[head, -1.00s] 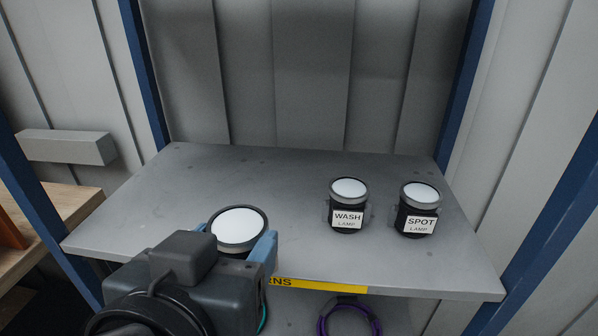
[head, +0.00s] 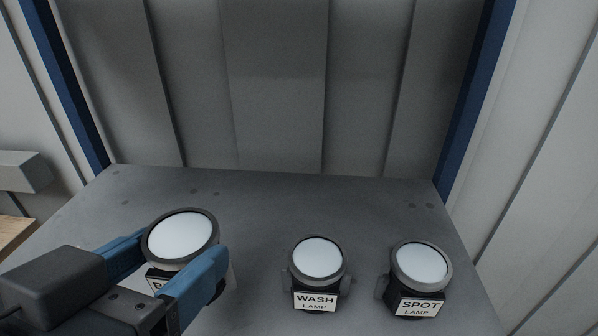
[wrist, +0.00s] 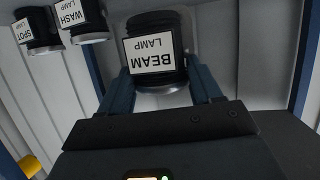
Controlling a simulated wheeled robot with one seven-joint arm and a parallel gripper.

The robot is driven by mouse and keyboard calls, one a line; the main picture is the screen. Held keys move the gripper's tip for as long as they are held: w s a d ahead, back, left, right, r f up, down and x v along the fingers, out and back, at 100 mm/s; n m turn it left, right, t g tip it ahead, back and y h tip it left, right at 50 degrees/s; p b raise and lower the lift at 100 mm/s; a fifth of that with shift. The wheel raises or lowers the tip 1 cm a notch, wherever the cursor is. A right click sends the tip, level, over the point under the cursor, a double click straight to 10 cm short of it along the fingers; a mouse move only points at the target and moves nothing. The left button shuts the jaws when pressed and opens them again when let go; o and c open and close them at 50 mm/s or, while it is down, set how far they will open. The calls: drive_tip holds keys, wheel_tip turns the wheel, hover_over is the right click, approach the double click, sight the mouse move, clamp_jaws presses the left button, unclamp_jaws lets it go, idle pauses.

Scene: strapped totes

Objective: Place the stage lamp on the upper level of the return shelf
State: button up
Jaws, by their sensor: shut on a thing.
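The held stage lamp (head: 183,236) has a white round lens, a dark rim and a white label. Its label reads BEAM LAMP in the wrist view (wrist: 153,58), where the picture is upside down. My gripper (head: 180,262) is shut on it, with a blue finger on each side. The lamp is upright over the left part of the upper level of the return shelf (head: 265,205). Its base is largely hidden by my gripper, so I cannot tell whether it touches the shelf.
A WASH lamp (head: 317,270) and a SPOT lamp (head: 420,275) stand on the same level to the right. Blue posts (head: 475,100) flank the shelf. The surface behind the lamps is clear.

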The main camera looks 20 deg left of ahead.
drive_tip(key=x, duration=0.2)
drive_tip(key=f+x, duration=0.1)
drive_tip(key=x, duration=0.2)
drive_tip(key=shift+s+a, duration=0.1)
drive_tip(key=shift+s, duration=0.1)
drive_tip(key=shift+f+p, duration=0.4)
drive_tip(key=shift+f, duration=1.55)
drive_tip(key=o, duration=1.4)
drive_tip(key=shift+f, duration=0.15)
drive_tip(key=shift+c, duration=0.2)
drive_tip(key=b+v, duration=0.1)
drive_tip(key=v, duration=1.1)
drive_tip(key=shift+b, duration=0.3)
